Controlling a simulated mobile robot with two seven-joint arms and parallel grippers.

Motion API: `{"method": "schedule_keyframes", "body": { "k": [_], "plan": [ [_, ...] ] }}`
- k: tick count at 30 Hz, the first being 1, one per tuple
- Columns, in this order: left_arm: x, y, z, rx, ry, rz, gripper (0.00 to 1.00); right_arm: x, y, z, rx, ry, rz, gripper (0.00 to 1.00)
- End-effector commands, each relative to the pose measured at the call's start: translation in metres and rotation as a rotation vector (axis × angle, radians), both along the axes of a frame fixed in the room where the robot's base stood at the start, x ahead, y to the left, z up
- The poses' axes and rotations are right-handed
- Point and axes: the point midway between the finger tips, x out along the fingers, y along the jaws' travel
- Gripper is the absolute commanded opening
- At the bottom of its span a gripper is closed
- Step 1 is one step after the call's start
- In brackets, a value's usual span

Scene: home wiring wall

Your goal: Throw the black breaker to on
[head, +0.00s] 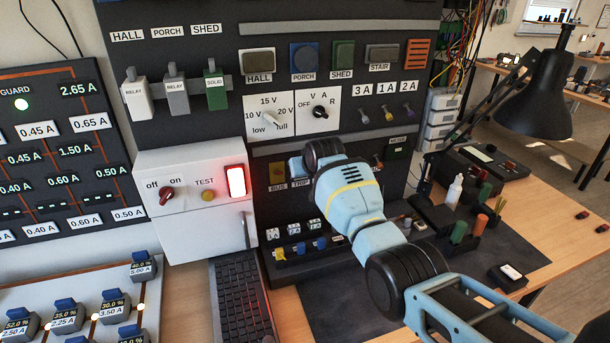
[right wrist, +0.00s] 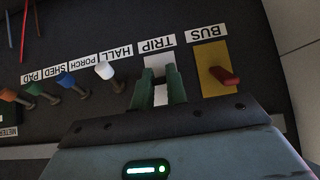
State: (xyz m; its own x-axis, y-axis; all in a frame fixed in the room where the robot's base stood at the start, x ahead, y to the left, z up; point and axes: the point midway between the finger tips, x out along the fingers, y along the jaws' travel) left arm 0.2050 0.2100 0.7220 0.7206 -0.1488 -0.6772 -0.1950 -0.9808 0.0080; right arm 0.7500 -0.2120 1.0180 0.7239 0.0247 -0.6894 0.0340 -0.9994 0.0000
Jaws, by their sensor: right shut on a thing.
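My right gripper (right wrist: 161,90) is at the wall panel, over the white plate (right wrist: 160,70) by the TRIP label (right wrist: 158,44). Its two green fingers are shut on the switch there, which they mostly hide. I cannot tell the switch's colour or which way it is thrown. In the head view my right arm reaches in from the lower right, and its wrist hides the fingers. No breaker can be clearly picked out as the black one. My left gripper is not in view.
Beside the fingers is a red toggle (right wrist: 224,76) on a yellow BUS plate (right wrist: 213,58). On the other side stand a white HALL peg (right wrist: 105,71) and several coloured pegs. A keyboard (head: 240,300) and a black lamp (head: 537,92) flank the arm. A white switch box (head: 205,225) is at left.

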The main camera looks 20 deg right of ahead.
Motion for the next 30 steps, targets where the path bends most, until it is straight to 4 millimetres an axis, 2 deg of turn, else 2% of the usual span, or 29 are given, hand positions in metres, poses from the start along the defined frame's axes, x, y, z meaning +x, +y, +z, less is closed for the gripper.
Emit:
{"method": "schedule_keyframes", "body": {
  "k": [6, 15, 30],
  "plan": [
    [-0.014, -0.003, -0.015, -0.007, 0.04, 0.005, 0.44, 0.003, 0.0, 0.0, -0.005, 0.131, 0.001, 0.0],
    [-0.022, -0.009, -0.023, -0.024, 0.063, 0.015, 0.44, 0.005, 0.0, 0.004, -0.008, 0.242, 0.0, 0.0],
    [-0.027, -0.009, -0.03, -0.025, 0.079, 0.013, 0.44, 0.005, 0.0, 0.009, -0.01, 0.29, 0.0, 0.0]
  ]
}}
